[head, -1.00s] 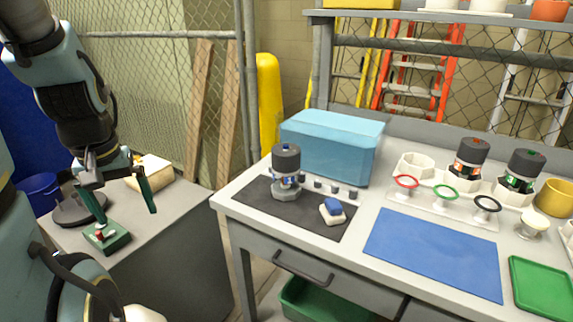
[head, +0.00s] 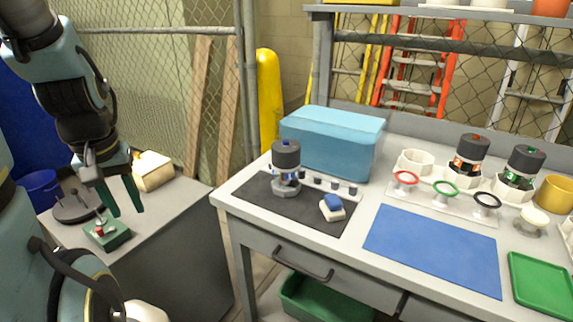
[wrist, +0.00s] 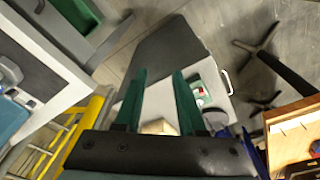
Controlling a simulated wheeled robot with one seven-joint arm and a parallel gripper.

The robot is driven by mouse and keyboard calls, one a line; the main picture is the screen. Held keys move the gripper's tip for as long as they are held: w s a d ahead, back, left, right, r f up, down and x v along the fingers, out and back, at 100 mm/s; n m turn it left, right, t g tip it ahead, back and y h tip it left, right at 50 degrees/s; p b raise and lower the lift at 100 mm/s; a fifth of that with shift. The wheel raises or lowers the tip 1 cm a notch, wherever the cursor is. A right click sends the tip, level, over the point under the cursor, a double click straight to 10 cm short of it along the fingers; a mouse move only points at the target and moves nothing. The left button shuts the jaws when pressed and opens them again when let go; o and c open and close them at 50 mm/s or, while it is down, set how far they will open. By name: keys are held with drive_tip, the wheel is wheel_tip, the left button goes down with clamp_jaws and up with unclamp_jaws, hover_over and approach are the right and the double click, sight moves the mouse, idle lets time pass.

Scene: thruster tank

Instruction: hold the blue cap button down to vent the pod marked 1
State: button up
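A pod with a dark grey cap (head: 286,153) stands upright in a grey base on the dark mat (head: 255,200). A small blue button (head: 286,142) shows on top of its cap. The pod's number is too small to read. My gripper (head: 127,211) hangs at the left over the side table, well apart from the pod, with its green fingers pointing down. In the wrist view my gripper (wrist: 160,73) has its two fingers apart with nothing between them.
A teal box (head: 330,142) stands behind the mat. A blue-and-white block (head: 333,208) lies on it. Two pods with a red (head: 472,147) and a green button (head: 528,160) stand at right. A small green box (head: 107,234) sits on the side table. The blue mat (head: 432,250) is clear.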

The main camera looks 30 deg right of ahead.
clamp_jaws()
idle(1.0)
